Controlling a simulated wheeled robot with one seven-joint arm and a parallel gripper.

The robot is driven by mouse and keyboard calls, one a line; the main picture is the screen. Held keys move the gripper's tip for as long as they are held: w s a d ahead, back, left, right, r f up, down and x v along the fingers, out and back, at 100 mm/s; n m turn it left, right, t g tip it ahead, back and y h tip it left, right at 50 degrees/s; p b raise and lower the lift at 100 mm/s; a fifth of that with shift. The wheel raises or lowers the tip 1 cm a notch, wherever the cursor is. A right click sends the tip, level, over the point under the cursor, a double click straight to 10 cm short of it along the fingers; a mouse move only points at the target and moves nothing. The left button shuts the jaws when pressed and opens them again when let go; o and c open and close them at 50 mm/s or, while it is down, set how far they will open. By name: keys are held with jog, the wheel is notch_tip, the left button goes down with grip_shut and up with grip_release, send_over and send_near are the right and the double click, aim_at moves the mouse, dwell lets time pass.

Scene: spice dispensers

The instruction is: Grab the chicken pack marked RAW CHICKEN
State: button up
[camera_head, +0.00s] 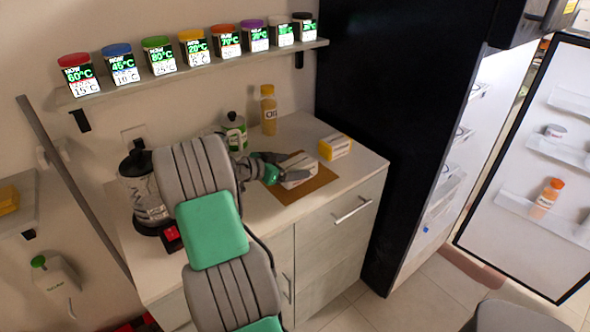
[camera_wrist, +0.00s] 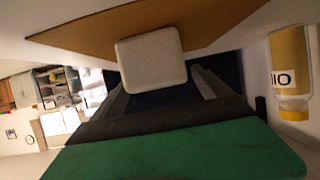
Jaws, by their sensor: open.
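A small white pack (camera_head: 298,168) lies on a brown board (camera_head: 318,184) on the counter in the head view. Its label is too small to read, so I cannot tell whether it is marked RAW CHICKEN. My gripper (camera_head: 282,167) is open at the pack's left end, with its fingers close to the pack. In the wrist view the pale pack (camera_wrist: 152,60) stands in front of my open fingers (camera_wrist: 160,92), near the middle. Whether the fingers touch it, I cannot tell.
A yellow and white box (camera_head: 335,147) stands right behind the board. A dark blender-like appliance (camera_head: 146,187) is at left. The open fridge (camera_head: 455,140) is at right.

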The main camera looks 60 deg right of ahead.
jog(key=shift+x, duration=0.95)
jog(key=shift+w, duration=0.1)
grip_shut()
